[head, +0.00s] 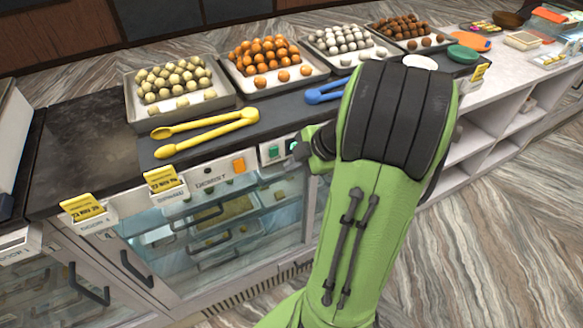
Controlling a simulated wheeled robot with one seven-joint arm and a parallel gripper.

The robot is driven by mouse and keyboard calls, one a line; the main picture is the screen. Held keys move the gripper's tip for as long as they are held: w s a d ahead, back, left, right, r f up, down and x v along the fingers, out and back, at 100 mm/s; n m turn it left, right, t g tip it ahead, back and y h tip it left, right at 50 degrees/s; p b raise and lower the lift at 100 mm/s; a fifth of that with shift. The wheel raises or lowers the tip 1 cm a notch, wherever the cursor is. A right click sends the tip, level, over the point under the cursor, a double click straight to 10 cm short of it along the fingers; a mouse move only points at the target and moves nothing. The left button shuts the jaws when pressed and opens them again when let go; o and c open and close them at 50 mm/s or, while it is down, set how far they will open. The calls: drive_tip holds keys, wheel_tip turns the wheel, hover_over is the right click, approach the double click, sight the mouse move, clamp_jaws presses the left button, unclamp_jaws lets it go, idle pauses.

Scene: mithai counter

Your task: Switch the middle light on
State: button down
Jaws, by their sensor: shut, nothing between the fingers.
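A row of small switches sits on the front edge of the counter (110,205), above the glass display case (190,245). An orange switch (238,165) is at the left of the row. A green switch (273,151) is in a pale plate to its right, and another green spot (292,146) shows farther right, beside my gripper (303,150). I cannot tell which switch belongs to the middle light. My gripper is shut and empty, close to the right end of the row; my arm hides most of it and anything behind. Contact cannot be made out.
Trays of sweets, including pale balls (178,85) and orange balls (264,58), stand along the back. Yellow tongs (205,130) and blue tongs (325,93) lie in front. Yellow cards (82,208) and door handles (135,268) line the front. Open floor (510,240) lies right.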

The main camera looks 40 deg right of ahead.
drive_tip(key=s+v, duration=0.1)
drive_tip(key=v, duration=0.6)
drive_tip(key=shift+a+f, duration=0.2)
drive_tip(key=shift+f, duration=0.15)
drive_tip(key=shift+w, duration=0.1)
